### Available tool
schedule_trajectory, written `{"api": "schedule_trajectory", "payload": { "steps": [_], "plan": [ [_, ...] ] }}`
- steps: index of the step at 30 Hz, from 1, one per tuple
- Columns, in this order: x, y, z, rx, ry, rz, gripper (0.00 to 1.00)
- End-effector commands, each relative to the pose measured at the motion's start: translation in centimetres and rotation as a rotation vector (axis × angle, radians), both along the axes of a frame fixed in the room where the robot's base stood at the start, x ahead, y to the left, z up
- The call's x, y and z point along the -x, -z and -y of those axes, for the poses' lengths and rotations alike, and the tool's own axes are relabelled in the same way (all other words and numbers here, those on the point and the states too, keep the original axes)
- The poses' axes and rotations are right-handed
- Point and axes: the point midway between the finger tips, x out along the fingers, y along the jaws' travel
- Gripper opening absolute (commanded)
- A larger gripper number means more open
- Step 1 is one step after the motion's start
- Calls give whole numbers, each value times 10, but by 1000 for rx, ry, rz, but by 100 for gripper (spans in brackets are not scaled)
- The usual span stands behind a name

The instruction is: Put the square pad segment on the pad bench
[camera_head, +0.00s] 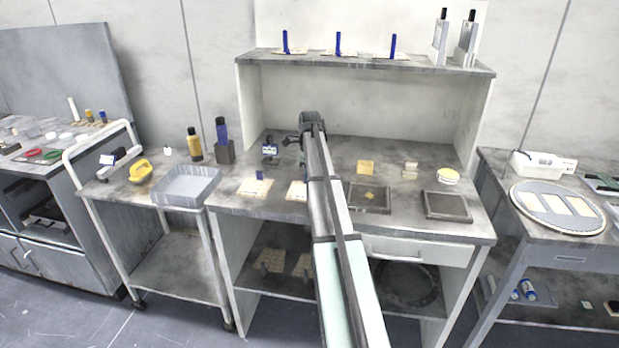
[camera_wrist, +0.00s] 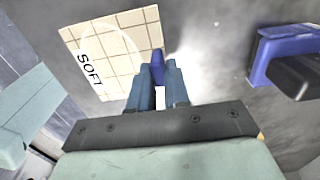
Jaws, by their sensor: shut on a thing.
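In the wrist view a tan gridded square pad (camera_wrist: 128,52) marked SOFT with a pale circle lies ahead and left of my gripper (camera_wrist: 159,68). My fingers are shut around a dark blue upright tab (camera_wrist: 157,60) at the pad's edge. Whether the pad is raised cannot be told. In the head view my arm hides the gripper and partly covers a tan pad (camera_head: 296,190). Another tan pad (camera_head: 257,188) with a blue tab lies left of it on the bench (camera_head: 232,200).
A small blue-framed device (camera_wrist: 290,45) is at right in the wrist view, near the pad. Dark plates (camera_head: 447,206) and a yellow square (camera_head: 366,167) lie right of my arm. Several blue-tabbed pads stand on the upper shelf (camera_head: 370,62). A grey tray (camera_head: 186,186) is left.

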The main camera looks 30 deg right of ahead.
Motion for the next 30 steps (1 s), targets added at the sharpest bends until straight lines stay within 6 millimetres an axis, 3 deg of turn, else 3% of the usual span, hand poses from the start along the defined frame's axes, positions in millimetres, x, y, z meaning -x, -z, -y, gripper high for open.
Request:
{"api": "schedule_trajectory", "payload": {
  "steps": [11, 12, 20, 30],
  "plan": [
    [0, 6, 0, 0, 0, 0, 0],
    [0, 7, 0, 0, 0, 0, 18],
    [0, 6, 0, 1, 0, 1, 42],
    [0, 1, 0, 1, 0, 1, 42]
  ]
}}
